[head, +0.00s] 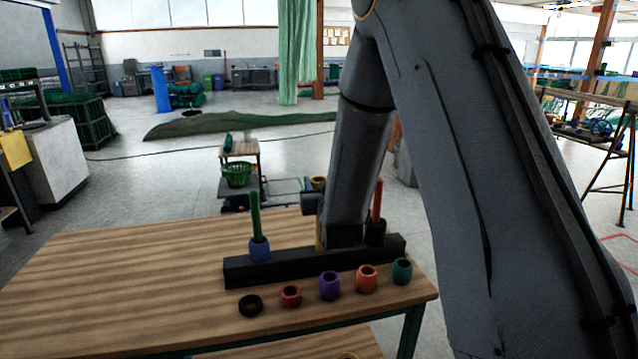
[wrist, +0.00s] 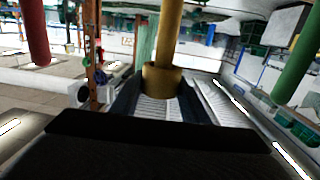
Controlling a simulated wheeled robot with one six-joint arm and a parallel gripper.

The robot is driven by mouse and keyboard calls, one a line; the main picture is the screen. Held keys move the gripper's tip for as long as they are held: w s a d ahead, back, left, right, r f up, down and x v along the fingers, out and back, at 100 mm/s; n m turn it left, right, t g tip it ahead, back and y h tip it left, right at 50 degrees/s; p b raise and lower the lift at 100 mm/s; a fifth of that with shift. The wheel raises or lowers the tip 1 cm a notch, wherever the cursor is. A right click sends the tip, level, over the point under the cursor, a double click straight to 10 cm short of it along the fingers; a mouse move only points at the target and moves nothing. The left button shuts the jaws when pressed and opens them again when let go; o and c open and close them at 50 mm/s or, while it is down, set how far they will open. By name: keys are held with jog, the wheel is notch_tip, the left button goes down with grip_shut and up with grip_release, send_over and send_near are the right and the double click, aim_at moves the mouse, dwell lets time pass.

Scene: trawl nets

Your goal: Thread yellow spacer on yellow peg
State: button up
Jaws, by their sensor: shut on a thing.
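The yellow spacer (wrist: 162,82) is a thick ring between the fingers of my gripper (wrist: 160,104), which is shut on it. In the wrist view the yellow peg (wrist: 169,35) comes from the top edge and meets the spacer. The peg's end is hidden at the ring, and I cannot tell how far it is inside. In the head view a thin yellow strip, seemingly the yellow peg (head: 319,238), shows beside my arm above the black base (head: 290,262). My arm hides most of the gripper there.
The green peg (head: 255,212) carries a blue spacer (head: 259,249); the red peg (head: 377,200) stands to the right. Black (head: 250,305), red (head: 291,296), purple (head: 329,285), orange (head: 367,278) and teal (head: 402,270) spacers lie in front. The wooden table's (head: 120,290) left side is clear.

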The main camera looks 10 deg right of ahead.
jog(key=o, duration=1.1)
jog(key=shift+o, duration=0.2)
jog(key=shift+s, duration=0.1)
jog(key=s+b, duration=0.2)
jog(key=s, duration=0.5)
jog(key=shift+s+a+r, duration=0.2)
jog(key=shift+s+a, duration=0.1)
